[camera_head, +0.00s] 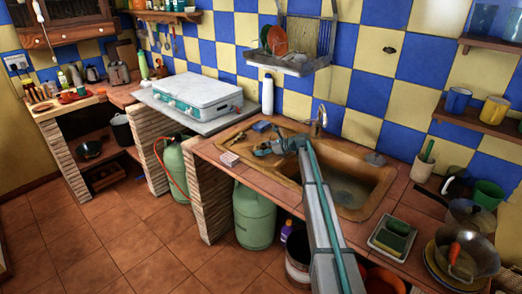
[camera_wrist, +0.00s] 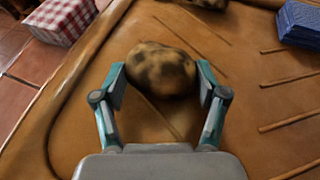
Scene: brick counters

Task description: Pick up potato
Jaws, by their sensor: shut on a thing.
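The potato (camera_wrist: 160,70) is brown with dark patches and shows in the wrist view between the two fingers of my gripper (camera_wrist: 162,75). My gripper is shut on it, with a finger on its left and right sides. The potato is over the tan drainboard of the sink (camera_wrist: 80,120); I cannot tell whether it still touches the board. In the head view my gripper (camera_head: 266,148) is low over the drainboard left of the basin, and the held potato is hard to make out there. Another brown lump (camera_wrist: 205,3) is cut off at the top of the wrist view.
A blue block (camera_head: 262,126) lies behind my gripper. The faucet (camera_head: 320,118) rises behind the basin (camera_head: 350,190). A dish rack (camera_head: 290,64) hangs above. Sponges in a tray (camera_head: 393,237) are at right.

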